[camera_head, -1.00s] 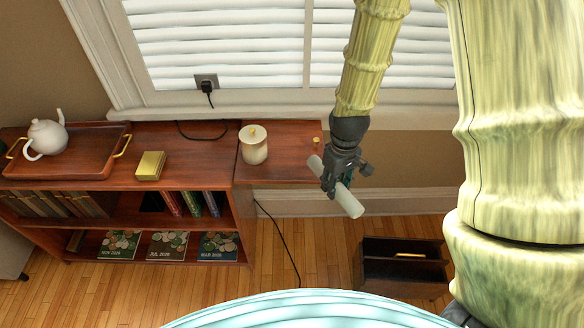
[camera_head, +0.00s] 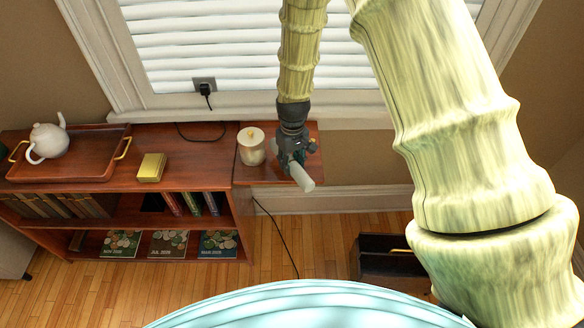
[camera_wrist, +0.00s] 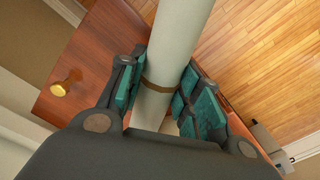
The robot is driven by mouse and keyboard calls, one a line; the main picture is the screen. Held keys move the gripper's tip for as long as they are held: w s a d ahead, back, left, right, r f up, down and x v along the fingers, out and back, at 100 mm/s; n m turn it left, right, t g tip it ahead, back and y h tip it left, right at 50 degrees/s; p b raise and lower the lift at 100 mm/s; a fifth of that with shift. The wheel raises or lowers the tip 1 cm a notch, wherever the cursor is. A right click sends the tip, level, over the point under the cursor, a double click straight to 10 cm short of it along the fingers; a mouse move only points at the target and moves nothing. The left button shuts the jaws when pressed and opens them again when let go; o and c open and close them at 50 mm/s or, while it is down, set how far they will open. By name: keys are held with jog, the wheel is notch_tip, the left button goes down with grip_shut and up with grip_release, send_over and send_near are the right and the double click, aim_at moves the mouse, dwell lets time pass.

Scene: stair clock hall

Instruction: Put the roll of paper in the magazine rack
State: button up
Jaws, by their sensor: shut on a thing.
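The roll of paper (camera_head: 302,178) is white, with a brown band around its middle in the wrist view (camera_wrist: 181,40). My gripper (camera_head: 291,160) is shut on it, with the teal finger pads on both sides near the band. In the head view the roll is tilted, its near end pointing down and right, in front of the right end of the wooden shelf top; its far part is hidden by the gripper. The magazine rack (camera_head: 372,243) is a dark wooden box on the floor at the lower right, partly covered by my arm.
The low bookcase (camera_head: 215,165) carries a white lidded jar (camera_head: 251,147), a gold box (camera_head: 150,167) and a tray (camera_head: 95,168) with a teapot (camera_head: 47,142). A black cord (camera_head: 281,235) runs down to the floor. Floor between bookcase and rack is otherwise clear.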

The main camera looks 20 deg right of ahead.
aim_at(292, 169)
jog(key=shift+f+p, duration=0.55)
jog(key=shift+f, duration=1.15)
jog(key=shift+f, duration=0.1)
jog(key=o, duration=1)
jog(key=shift+o, duration=0.2)
jog(key=shift+r, duration=0.2)
